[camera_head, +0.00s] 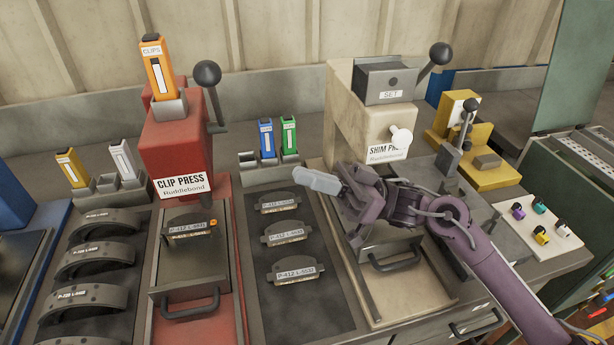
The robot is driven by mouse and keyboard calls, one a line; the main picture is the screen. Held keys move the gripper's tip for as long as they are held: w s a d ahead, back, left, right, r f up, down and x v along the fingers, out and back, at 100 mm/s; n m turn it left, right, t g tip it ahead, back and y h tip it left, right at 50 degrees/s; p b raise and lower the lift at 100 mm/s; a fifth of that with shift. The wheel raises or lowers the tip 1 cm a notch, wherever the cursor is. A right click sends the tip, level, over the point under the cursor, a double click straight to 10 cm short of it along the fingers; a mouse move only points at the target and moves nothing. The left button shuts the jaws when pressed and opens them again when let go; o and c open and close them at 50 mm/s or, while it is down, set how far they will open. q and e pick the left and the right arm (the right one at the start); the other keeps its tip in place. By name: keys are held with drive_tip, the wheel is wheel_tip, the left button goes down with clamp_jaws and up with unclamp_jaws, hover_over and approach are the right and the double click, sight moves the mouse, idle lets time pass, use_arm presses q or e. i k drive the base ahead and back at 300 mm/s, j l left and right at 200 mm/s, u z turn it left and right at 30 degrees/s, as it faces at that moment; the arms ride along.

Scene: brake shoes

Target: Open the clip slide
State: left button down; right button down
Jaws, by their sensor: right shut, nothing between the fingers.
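The red clip press (180,148) stands at left centre, labelled CLIP PRESS, with an orange clip magazine (157,68) upright on top and a black-knobbed lever (208,75) at its right. Below its front is the clip slide (182,277), a grey plate with a dark bar handle (191,309) at its near end. A labelled brake part (187,232) with a small orange spot lies at the slide's far end. I cannot tell how far out the slide is. My right gripper (300,178) is shut and empty, pointing left above the right side of the middle tray, apart from the slide handle. My left gripper is out of view.
The cream shim press (362,128) and its handled slide (398,260) stand under and beside my right arm. Brake shoes (88,262) fill the left tray; labelled pads (291,272) lie in the middle tray. Colored magazines (267,138) stand behind. Colored knobs (541,236) are at right.

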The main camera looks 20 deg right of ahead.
sight(197, 267)
drive_tip(key=k, duration=1.5)
